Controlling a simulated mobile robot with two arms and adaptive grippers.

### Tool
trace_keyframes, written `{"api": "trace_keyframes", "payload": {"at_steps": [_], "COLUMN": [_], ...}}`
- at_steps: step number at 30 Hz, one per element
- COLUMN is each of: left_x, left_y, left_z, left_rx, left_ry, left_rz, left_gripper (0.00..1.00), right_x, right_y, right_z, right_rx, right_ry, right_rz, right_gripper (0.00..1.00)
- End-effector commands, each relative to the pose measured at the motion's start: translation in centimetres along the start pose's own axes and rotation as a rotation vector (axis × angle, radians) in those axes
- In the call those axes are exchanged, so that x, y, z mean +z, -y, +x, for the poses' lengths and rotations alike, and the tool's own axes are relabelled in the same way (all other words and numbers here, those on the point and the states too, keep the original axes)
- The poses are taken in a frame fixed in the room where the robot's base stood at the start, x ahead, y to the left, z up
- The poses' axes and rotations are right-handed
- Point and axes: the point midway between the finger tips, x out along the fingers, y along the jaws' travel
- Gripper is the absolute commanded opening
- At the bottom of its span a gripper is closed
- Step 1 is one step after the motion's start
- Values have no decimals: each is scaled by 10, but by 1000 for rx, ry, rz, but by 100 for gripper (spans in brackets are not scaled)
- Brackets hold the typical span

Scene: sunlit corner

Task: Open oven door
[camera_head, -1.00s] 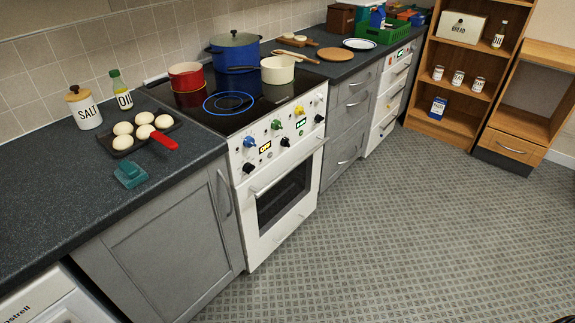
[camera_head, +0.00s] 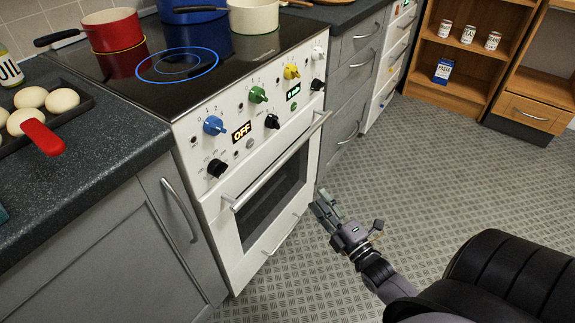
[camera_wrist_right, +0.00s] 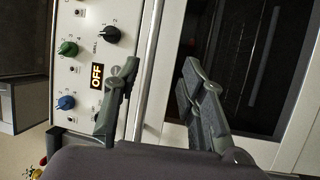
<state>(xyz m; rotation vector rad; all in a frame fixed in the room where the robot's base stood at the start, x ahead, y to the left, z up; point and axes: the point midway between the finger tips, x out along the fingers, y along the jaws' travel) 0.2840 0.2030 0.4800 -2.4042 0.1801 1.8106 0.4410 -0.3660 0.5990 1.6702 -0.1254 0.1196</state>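The oven (camera_head: 240,150) is white with a dark-windowed door (camera_head: 275,205). The door looks shut. Its straight pale handle (camera_head: 282,160) runs along the door's top edge, below the knobs. My right gripper (camera_head: 326,211) is out in front of the door, to the right of the handle in the head view. In the right wrist view its two fingers (camera_wrist_right: 157,90) are spread apart and empty. The handle (camera_wrist_right: 149,75) shows as a pale bar between them in the picture, beyond the fingers; I see no contact. My left gripper is out of view.
A red pot (camera_head: 113,30) and a cream pot (camera_head: 254,14) stand on the black hob (camera_head: 180,75). Grey cabinets flank the oven. A pan with a red handle (camera_head: 42,137) holds buns on the left counter. The floor (camera_head: 400,150) before the oven is open.

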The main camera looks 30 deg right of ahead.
Motion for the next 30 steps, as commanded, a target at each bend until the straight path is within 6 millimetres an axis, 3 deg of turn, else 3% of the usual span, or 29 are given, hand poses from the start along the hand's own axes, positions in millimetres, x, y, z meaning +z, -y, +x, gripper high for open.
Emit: {"api": "trace_keyframes", "payload": {"at_steps": [8, 21, 30], "left_x": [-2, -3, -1], "left_y": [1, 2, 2], "left_z": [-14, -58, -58], "left_rx": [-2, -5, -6], "left_ry": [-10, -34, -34], "left_rz": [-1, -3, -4], "left_gripper": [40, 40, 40], "right_x": [-1, -2, -2], "right_y": [-11, -13, -14], "right_z": [27, 123, 168], "right_rx": [37, 34, 32], "right_ry": [-9, -9, -7], "right_rz": [-32, -30, -28], "right_gripper": [38, 38, 38]}}
